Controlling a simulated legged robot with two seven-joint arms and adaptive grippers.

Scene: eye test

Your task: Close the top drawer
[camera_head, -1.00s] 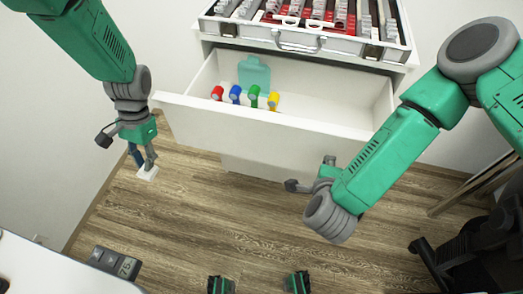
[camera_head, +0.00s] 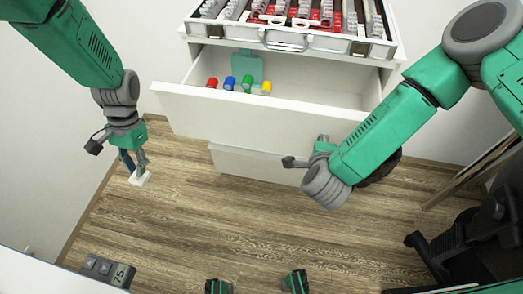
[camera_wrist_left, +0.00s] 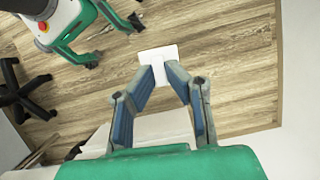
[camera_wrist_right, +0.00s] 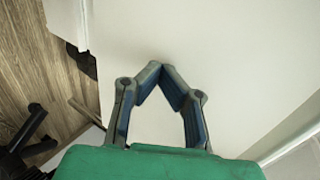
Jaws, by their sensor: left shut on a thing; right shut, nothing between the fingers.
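The white top drawer (camera_head: 240,112) stands pulled out in the head view. Inside it, red, blue, green and yellow cylinders (camera_head: 247,85) lie near a teal piece (camera_head: 247,66). My left gripper (camera_head: 137,171) is left of the drawer and lower in the picture, shut on a small white piece (camera_wrist_left: 155,53). My right gripper (camera_wrist_right: 161,68) is shut and empty, before a plain white surface that looks like the drawer front. In the head view its fingers are mostly hidden behind my right forearm; whether they touch the front cannot be told.
An open silver case (camera_head: 285,40) with red and grey contents sits on the cabinet. A lower white front (camera_head: 255,163) shows under the drawer. A dark chair (camera_head: 465,240) stands at the lower right, a white desk edge (camera_head: 40,275) at the lower left. The wooden floor (camera_head: 190,220) between is clear.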

